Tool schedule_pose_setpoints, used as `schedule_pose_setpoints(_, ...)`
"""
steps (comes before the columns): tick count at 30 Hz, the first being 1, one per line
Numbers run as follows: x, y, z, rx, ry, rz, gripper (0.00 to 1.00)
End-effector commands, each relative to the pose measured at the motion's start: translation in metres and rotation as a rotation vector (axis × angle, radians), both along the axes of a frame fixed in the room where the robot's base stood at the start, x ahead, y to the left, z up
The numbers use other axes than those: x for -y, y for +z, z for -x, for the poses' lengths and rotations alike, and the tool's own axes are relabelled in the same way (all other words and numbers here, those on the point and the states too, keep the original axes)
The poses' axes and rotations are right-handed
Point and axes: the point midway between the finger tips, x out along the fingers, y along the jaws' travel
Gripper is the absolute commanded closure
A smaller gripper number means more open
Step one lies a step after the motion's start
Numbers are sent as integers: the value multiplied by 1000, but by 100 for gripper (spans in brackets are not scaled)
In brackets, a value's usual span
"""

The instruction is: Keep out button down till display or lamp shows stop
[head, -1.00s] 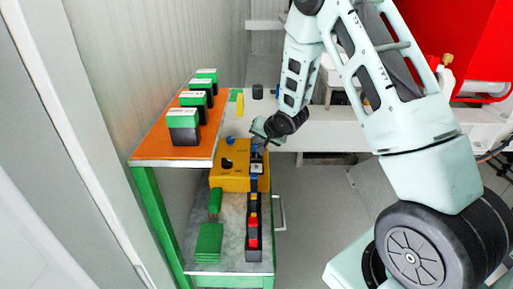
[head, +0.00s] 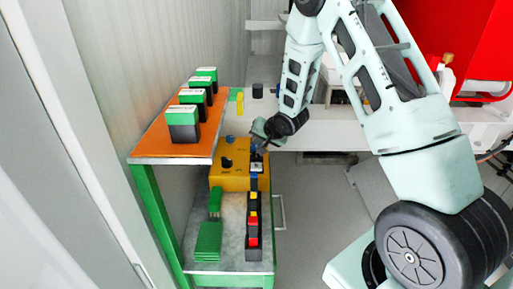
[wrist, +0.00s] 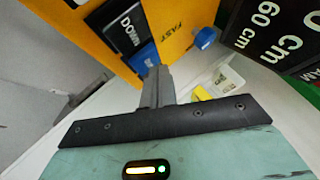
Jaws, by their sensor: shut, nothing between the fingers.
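A yellow control box (head: 232,180) stands on the cart, and its face also shows in the wrist view (wrist: 103,17). In the head view my gripper (head: 260,148) is over the box's right side. I see no OUT label.
A black panel (wrist: 275,25) with 60 cm markings is at the wrist view's right. An orange shelf (head: 160,147) with several green-topped black boxes (head: 183,122) stands left of my arm. Black blocks with red and yellow tops (head: 252,230) line the cart's right edge.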

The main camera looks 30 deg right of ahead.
Motion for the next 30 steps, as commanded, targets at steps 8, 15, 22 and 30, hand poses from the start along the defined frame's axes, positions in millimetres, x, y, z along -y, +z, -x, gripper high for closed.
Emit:
schedule_pose_setpoints(8, 0, 0, 0, 1, 1, 0, 100)
schedule_pose_setpoints(15, 0, -2, 0, 1, 1, 0, 100)
schedule_pose_setpoints(22, 0, -5, 0, 1, 1, 0, 100)
schedule_pose_setpoints(30, 0, -8, 0, 1, 1, 0, 100)
